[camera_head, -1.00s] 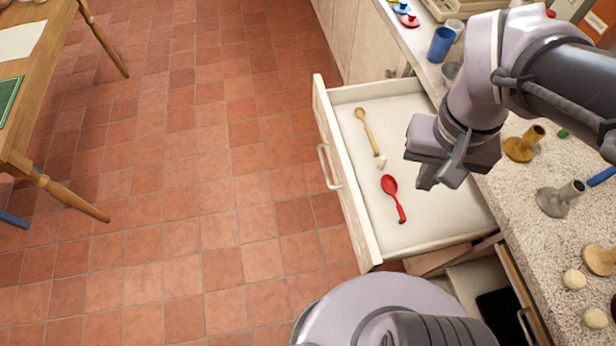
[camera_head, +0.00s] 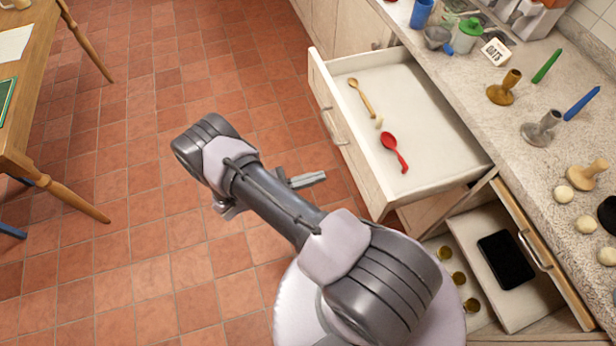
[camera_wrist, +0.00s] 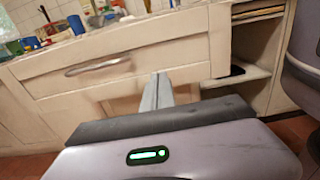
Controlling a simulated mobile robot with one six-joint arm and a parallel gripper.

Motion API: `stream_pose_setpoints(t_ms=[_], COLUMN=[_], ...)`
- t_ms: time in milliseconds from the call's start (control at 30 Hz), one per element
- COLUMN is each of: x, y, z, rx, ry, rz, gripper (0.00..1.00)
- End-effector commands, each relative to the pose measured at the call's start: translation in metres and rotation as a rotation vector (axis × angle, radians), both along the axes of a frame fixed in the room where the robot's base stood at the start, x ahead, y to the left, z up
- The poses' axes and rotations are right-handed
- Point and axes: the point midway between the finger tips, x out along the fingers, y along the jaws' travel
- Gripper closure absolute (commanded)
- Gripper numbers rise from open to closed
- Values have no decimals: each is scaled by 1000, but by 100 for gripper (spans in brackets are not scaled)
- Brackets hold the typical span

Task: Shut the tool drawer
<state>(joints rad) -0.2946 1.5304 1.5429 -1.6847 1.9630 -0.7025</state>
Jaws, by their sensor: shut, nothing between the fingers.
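The tool drawer (camera_head: 357,160) stands pulled out from under the counter, its pale front facing left. In the wrist view my shut fingers (camera_wrist: 159,78) overlap the lower right part of the drawer front (camera_wrist: 150,58). I cannot tell whether they touch it.
Below and nearer, an open compartment (camera_head: 480,230) holds a black flat object (camera_head: 506,259) and several small round items; a handled wooden front (camera_head: 540,250) stands at its right. The counter (camera_head: 515,125) carries candle holders, candles and cups. A wooden table (camera_head: 45,60) stands left, with clear tiled floor between.

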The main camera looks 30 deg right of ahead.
Motion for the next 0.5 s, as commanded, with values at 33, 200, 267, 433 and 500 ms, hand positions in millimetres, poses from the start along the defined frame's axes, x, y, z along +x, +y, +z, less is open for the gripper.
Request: stream_pose_setpoints(t_ms=[33, 200, 267, 433, 500], x=[-3, -12, -15, -21, -22], y=[-11, -47, -59, -85, -91], z=[-1, -2, -1, -2, -1], rx=[0, 1, 1, 2, 2], ry=[1, 1, 1, 0, -1], rz=[-3, -3, -4, -3, -2], gripper=[100, 100, 100, 100, 100])
